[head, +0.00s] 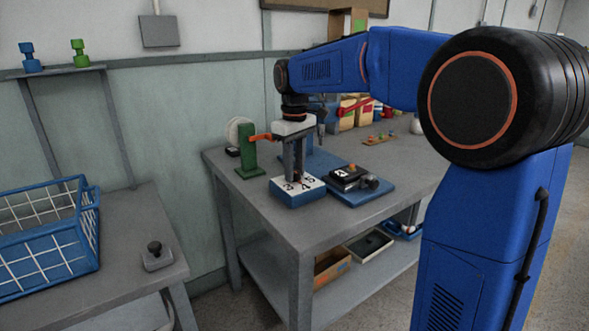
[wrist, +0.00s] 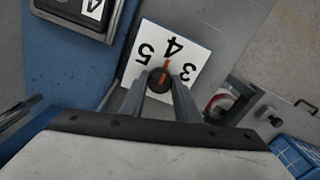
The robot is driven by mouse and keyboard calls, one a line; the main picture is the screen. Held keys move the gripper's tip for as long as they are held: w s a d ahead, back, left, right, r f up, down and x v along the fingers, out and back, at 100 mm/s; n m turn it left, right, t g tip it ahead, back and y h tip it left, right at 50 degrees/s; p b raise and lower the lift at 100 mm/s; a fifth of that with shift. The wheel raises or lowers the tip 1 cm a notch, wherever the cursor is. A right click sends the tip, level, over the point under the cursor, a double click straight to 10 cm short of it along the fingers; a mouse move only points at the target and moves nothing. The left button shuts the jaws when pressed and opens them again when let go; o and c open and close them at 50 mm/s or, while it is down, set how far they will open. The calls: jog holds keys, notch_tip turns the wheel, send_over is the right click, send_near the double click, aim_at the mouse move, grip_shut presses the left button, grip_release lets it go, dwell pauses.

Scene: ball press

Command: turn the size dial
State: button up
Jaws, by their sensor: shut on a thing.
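The size dial is a dark round knob (wrist: 159,80) with an orange pointer line, set on a white plate (wrist: 185,40) marked 3, 4 and 5. In the wrist view the pointer line is towards the 4. My gripper (wrist: 160,84) is shut on the knob, one finger on each side of it. In the head view my gripper (head: 294,178) points straight down onto the blue block (head: 297,198) that carries the number plate. The knob itself is hidden behind the fingers there.
A black die block marked 4 (head: 345,176) sits on a blue base (head: 362,192) just right of the dial. A blue wire basket (head: 50,245) is on the left table.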

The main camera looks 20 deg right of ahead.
aim_at(295, 172)
jog(key=o, duration=1.1)
jog(key=shift+c, duration=0.2)
notch_tip(295, 172, up, 18)
jog(key=shift+f, duration=0.25)
jog(key=s+d+f+m+t, duration=0.1)
jog(key=s+d+f+m, duration=0.1)
jog(key=s+f, duration=0.55)
jog(key=s+d+f+m+t, duration=0.2)
jog(key=s+d+f, duration=0.15)
jog(key=s, duration=0.75)
jog(key=s+d+f+m+t, duration=0.1)
jog(key=s+f+m, duration=0.1)
jog(key=s+f, duration=1.3)
notch_tip(295, 172, down, 3)
jog(key=shift+d+f+m+t, duration=0.1)
jog(key=shift+d+m+t, duration=0.2)
jog(key=shift+t, duration=0.1)
